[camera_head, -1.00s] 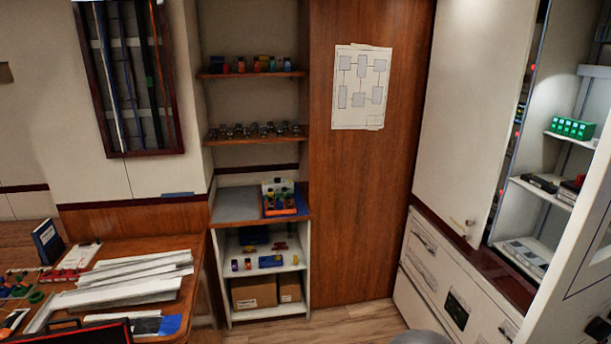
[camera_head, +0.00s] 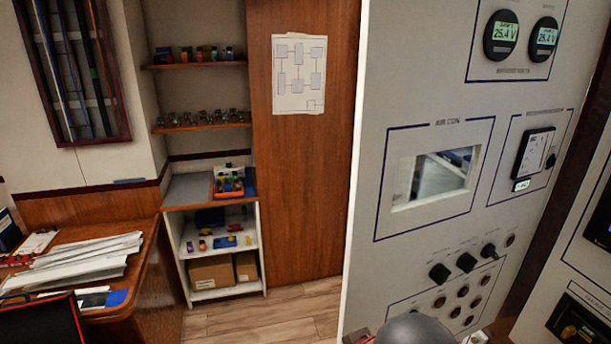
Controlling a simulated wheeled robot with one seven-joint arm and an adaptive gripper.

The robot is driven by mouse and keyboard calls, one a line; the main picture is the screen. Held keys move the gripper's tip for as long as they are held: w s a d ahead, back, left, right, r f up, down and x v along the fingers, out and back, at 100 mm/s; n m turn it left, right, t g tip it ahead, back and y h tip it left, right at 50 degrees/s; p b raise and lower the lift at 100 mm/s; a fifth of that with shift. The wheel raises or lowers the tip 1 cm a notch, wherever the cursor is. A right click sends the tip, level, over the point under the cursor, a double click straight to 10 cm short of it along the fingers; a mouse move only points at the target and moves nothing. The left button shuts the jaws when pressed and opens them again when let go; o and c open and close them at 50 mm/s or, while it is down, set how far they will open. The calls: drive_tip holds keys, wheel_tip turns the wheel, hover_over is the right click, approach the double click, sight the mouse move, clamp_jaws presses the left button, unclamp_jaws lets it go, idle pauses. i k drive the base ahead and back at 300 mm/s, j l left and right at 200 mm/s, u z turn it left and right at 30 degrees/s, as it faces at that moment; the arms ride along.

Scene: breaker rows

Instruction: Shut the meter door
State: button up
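The meter door (camera_head: 375,255) is a tall pale grey panel on the right. It carries two round meters reading 25.4 V (camera_head: 501,34), a window marked AIR CON (camera_head: 432,178), a small square display (camera_head: 535,150) and several black knobs (camera_head: 466,262). It stands at an angle to my view, with its left edge in front of the wooden wall. A dark rounded part of my arm (camera_head: 415,331) shows at the bottom, in front of the door's lower part. My gripper's fingers are not visible.
A dark wood strip (camera_head: 577,190) and another equipment panel (camera_head: 570,270) lie right of the door. A shelf unit (camera_head: 253,222) stands at the back left, and a wooden desk (camera_head: 145,240) with papers at far left. Bare floor (camera_head: 270,318) shows between desk and door.

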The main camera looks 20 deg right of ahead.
sight(510, 80)
drive_tip(key=l+z, duration=0.25)
drive_tip(key=l, duration=1)
drive_tip(key=k+u, duration=0.1)
drive_tip(key=k, duration=1.05)
